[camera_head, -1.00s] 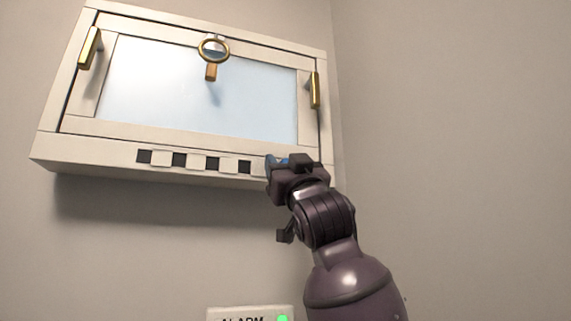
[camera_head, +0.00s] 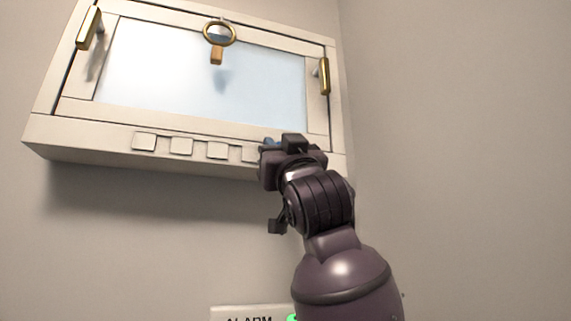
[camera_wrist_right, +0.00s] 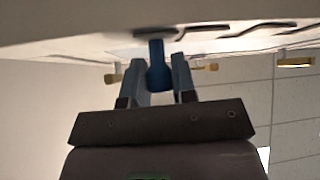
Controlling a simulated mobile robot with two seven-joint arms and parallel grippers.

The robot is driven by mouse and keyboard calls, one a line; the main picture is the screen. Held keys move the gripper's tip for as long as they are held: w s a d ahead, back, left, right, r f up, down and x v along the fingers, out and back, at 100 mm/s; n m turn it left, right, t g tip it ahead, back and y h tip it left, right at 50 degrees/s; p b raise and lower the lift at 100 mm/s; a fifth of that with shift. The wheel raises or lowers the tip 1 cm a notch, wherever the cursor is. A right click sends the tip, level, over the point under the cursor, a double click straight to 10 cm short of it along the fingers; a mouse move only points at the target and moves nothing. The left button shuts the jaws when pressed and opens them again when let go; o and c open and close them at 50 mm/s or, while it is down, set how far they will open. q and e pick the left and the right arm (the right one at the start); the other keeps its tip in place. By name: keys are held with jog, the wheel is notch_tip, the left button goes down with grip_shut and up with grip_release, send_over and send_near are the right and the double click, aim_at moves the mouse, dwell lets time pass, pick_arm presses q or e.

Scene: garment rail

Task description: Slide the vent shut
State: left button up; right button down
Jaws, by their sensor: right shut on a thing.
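The vent (camera_head: 181,146) is a row of pale square panels along the lower frame of the window. The panels that show have no dark openings between them. The right end of the row is hidden behind my right gripper (camera_head: 283,147). In the right wrist view, a blue knob (camera_wrist_right: 157,72) stands out from the frame between the two fingers of my right gripper (camera_wrist_right: 161,82), which is shut on it. Only a bit of blue shows in the head view. My left gripper is in neither view.
The window (camera_head: 200,75) has a gold handle on its left (camera_head: 90,27) and right (camera_head: 324,76) sides and a gold ring latch (camera_head: 219,34) at the top. An alarm box (camera_head: 250,314) is on the wall below. The wall at right is bare.

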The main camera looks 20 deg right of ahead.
jog(key=shift+a, duration=0.1)
jog(key=c, duration=1.2)
grip_release()
jog(key=shift+c, duration=0.2)
jog(key=o, duration=0.3)
jog(key=shift+s+a, duration=0.1)
jog(key=shift+a, duration=0.15)
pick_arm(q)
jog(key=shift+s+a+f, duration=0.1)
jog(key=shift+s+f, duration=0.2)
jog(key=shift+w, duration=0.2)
pick_arm(e)
jog(key=shift+d+f, duration=0.1)
jog(key=shift+d, duration=0.1)
pick_arm(q)
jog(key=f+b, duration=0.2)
jog(key=b, duration=0.1)
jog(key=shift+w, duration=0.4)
pick_arm(e)
jog(key=v, duration=1)
jog(key=shift+s+f, duration=0.25)
